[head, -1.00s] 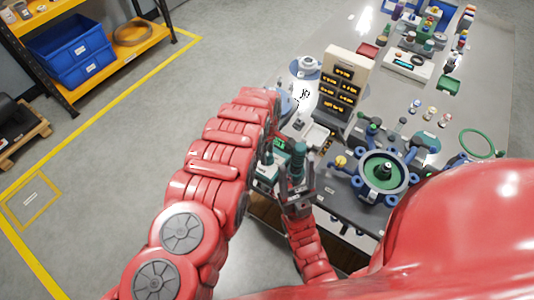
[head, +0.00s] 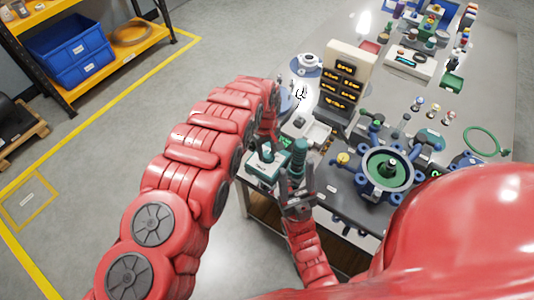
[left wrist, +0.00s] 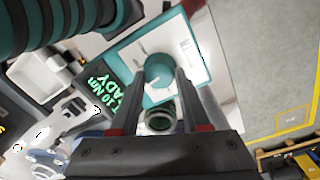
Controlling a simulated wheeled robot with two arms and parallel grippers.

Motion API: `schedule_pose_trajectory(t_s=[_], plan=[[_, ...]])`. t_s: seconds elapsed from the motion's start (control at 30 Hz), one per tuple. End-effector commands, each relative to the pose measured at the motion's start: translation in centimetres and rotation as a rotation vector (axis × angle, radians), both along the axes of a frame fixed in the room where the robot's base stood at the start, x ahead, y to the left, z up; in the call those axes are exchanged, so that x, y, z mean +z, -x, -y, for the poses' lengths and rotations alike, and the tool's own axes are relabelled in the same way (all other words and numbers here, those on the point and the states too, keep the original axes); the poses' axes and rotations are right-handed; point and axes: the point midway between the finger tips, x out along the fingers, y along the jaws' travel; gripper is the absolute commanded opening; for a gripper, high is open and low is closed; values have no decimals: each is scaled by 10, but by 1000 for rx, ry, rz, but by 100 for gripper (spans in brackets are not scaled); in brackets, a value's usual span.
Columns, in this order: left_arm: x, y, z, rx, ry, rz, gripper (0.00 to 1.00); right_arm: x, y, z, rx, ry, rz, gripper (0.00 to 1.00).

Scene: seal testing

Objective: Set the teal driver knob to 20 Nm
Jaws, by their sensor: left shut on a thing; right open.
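The teal driver knob (left wrist: 158,72) sits on a teal-edged white plate (left wrist: 195,62) in the left wrist view. My left gripper (left wrist: 161,78) has one finger on each side of the knob and is shut on it. A dark display (left wrist: 105,88) beside the plate reads "10 Nm" and "READY" in green; its first letters are partly cut off. In the head view my left arm mostly hides that gripper. The upright teal driver handle (head: 299,152) stands at my right gripper (head: 297,180), which is open; I cannot tell whether they touch. A ribbed teal handle fills the left wrist view's upper left.
A beige panel with lit readouts (head: 347,72) stands behind. A blue-handled round fixture with a green centre (head: 390,168) is to the right. A green ring (head: 482,141) and several small parts lie on the grey table. Open floor lies at the left.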

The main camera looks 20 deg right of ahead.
Motion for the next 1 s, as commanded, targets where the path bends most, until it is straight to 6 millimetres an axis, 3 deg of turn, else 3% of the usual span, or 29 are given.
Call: schedule_pose_trajectory(t_s=[0.6,1.0], plan=[[-1,-2,2,-569,2,3,0,-29,0,0,0,0,0,56],[0,-2,3,-806,2,3,0,-37,0,0,0,0,0,56]])
